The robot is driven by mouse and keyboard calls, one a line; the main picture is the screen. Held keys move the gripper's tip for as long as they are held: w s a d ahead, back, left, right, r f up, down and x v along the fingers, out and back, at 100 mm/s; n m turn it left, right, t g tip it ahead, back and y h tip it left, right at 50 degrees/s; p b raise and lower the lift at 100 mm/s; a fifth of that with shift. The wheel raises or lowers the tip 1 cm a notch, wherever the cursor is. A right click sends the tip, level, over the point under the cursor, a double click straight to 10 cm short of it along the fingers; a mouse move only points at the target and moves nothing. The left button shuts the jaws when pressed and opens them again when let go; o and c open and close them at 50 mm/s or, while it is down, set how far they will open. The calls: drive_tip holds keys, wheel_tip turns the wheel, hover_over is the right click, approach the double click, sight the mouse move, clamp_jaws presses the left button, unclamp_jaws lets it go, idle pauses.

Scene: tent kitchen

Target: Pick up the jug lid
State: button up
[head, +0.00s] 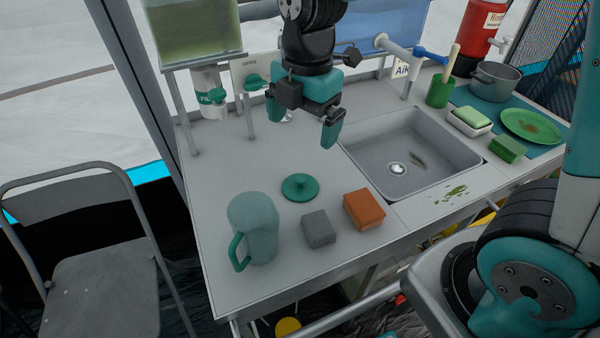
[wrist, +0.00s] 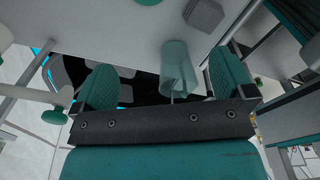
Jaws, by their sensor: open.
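The jug lid (head: 300,187) is a round teal disc with a small knob, lying flat on the grey counter. In the wrist view a part of it (wrist: 148,2) shows at the top edge, cut off by the frame. The jug (head: 254,228), translucent teal with a handle, stands upright to the left of the lid and in front of it. The jug also shows in the wrist view (wrist: 178,66). My gripper (head: 303,124) is open and empty, above the counter and behind the lid, apart from it. Its two teal fingers are spread in the wrist view (wrist: 168,85).
A grey block (head: 318,229) and an orange sponge (head: 364,209) lie to the right of the jug. A sink (head: 400,180) is set into the counter at right.

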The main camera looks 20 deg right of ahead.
drive_tip(key=w+n, duration=0.2)
drive_tip(key=n, duration=0.1)
approach(300, 178)
drive_tip(key=shift+h, duration=0.3)
drive_tip(key=f, duration=0.3)
drive_tip(key=f+p, duration=0.1)
drive_tip(key=f, duration=0.1)
drive_tip(key=shift+s+a+f, duration=0.1)
drive_tip(key=shift+s+a, duration=0.15)
drive_tip(key=shift+s, duration=0.15)
drive_tip(key=shift+w+f+p, duration=0.2)
drive_tip(key=shift+f, duration=1.15)
drive_tip(key=shift+w+f+p, duration=0.15)
drive_tip(key=shift+w+f, duration=0.05)
drive_tip(key=shift+f, duration=1.2)
drive_tip(key=shift+c, duration=0.2)
drive_tip(key=c, duration=0.7)
